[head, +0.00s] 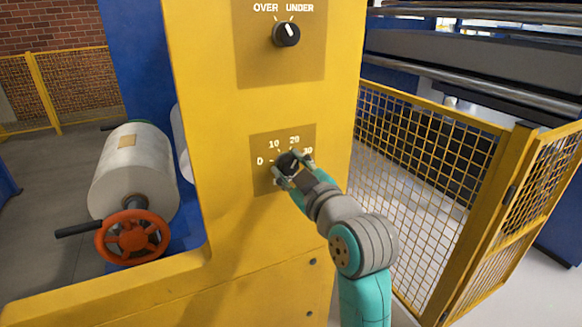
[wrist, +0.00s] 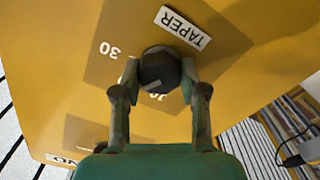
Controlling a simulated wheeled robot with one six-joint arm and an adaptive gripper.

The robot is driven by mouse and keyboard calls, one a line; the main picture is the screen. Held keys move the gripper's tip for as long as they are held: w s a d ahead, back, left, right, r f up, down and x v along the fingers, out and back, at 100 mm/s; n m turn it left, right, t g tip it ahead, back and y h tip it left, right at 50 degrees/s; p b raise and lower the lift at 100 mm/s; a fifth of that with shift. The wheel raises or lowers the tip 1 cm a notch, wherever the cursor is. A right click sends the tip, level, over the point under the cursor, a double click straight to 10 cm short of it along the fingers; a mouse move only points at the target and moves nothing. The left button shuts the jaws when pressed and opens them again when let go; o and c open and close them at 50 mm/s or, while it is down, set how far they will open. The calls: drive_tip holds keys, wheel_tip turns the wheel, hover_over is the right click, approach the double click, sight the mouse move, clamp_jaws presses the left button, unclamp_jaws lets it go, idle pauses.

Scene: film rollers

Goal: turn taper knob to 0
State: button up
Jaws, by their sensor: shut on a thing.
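The taper knob (head: 287,163) is a small black round knob on a brownish plate (head: 262,183) marked 0, 10, 20 and 30, on the yellow machine. In the wrist view the knob (wrist: 160,69) sits beside a white TAPER label (wrist: 183,27). My gripper (head: 290,169) is shut on the knob, with one finger on each side of it in the wrist view (wrist: 159,80). A pale mark on the knob's lower side in the wrist view points toward a partly hidden number, which I cannot read for sure.
An OVER/UNDER knob (head: 286,33) is above on the same yellow panel. A white film roll (head: 134,172) with an orange handwheel (head: 133,238) stands at left. A yellow mesh fence (head: 425,185) stands close to the right of my arm.

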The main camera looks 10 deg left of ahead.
drive_tip(key=n, duration=0.5)
drive_tip(key=shift+n, duration=0.3)
drive_tip(key=n, duration=0.5)
drive_tip(key=shift+f, duration=0.15)
drive_tip(key=n, duration=0.5)
drive_tip(key=shift+n, duration=0.4)
drive_tip(key=n, duration=0.4)
drive_tip(key=shift+f+n, duration=0.1)
drive_tip(key=shift+n, duration=0.2)
drive_tip(key=o, duration=1.1)
drive_tip(key=shift+o, duration=0.2)
drive_tip(key=v, duration=1.2)
